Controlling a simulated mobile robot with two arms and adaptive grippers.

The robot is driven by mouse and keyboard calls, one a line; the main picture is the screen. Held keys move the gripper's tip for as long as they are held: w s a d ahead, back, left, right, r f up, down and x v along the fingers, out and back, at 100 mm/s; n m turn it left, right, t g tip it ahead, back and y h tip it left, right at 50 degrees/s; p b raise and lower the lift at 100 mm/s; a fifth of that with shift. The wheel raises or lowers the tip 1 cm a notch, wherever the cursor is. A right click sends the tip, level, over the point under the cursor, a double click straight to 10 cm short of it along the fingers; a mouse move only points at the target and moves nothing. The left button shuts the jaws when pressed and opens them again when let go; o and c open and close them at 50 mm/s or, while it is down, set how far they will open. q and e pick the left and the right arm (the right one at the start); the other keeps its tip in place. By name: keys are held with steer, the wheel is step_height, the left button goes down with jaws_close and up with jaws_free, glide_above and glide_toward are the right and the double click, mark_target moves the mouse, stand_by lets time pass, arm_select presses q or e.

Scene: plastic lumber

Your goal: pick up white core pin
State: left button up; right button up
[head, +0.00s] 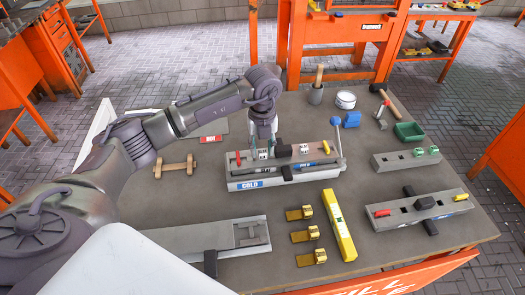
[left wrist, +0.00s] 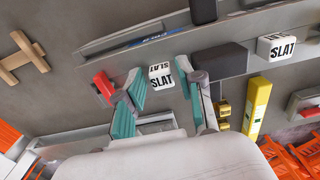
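A white core pin (head: 263,154), a small block, sits on top of the grey mould (head: 275,183) with the blue COLD label. In the left wrist view this white pin (left wrist: 161,77), marked SLAT, lies between my teal fingertips. My left gripper (head: 263,143) points down over it from above. The fingers (left wrist: 168,84) are apart, with a gap on the pin's right side. A second white core pin (head: 303,149) sits further right on the same mould, and shows in the wrist view (left wrist: 275,46). My right gripper is not in view.
A dark block (head: 283,149) stands between the two white pins. A red piece (left wrist: 104,87) is just left of my fingers. A blue-knobbed lever (head: 337,135) rises at the mould's right end. A yellow level (head: 339,225) and brass hinges (head: 305,234) lie in front.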

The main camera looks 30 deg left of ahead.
arm_select(q)
steer(key=shift+f, duration=0.15)
jaws_close()
